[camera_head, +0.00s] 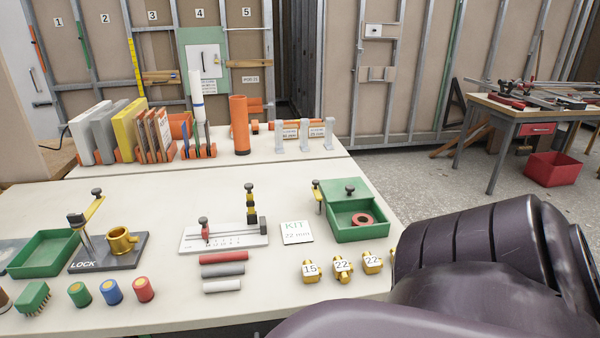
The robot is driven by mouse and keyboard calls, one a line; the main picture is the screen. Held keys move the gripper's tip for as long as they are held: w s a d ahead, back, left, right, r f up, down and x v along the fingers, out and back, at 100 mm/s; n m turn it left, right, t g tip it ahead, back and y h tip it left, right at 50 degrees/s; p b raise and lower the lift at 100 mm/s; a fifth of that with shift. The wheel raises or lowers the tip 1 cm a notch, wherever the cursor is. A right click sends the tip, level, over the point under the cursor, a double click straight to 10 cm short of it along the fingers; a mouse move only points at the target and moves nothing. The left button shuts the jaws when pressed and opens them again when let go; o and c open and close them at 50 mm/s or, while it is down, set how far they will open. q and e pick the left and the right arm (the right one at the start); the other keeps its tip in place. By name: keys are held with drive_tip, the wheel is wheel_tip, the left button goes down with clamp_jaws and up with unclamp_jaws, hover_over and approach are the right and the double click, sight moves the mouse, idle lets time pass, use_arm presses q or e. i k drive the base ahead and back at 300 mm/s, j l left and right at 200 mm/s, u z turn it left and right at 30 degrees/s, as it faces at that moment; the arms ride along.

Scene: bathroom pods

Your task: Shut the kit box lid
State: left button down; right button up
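The green kit box (357,233) stands on the right part of the workbench, with a reddish ring (363,219) inside. Its green lid (335,189), with a dark knob (350,189), is at the back of the box and leaves the inside open to view. A brass latch-like post (318,197) with a dark top stands at the box's left side. A white card reading KIT 22 mm (297,232) lies left of the box. A dark arm of mine fills the lower right, close to the box's right side in the picture. Neither gripper shows.
Brass fittings labelled 15 (311,271) and 22 (342,269) stand in front of the box. A white fixture plate (225,240) with posts is to the left. Coloured tubes (223,271) lie before it. An orange cylinder (239,125) stands behind.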

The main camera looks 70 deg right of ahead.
sight(348, 189)
drive_tip(key=z, duration=2.3)
drive_tip(key=i+l+u, duration=0.4)
drive_tip(key=l, duration=0.25)
drive_tip(key=l+u, duration=0.2)
drive_tip(key=l, duration=0.15)
drive_tip(key=i+l+u, duration=0.2)
drive_tip(key=l, duration=0.15)
drive_tip(key=l+u, duration=0.2)
drive_tip(key=l, duration=0.2)
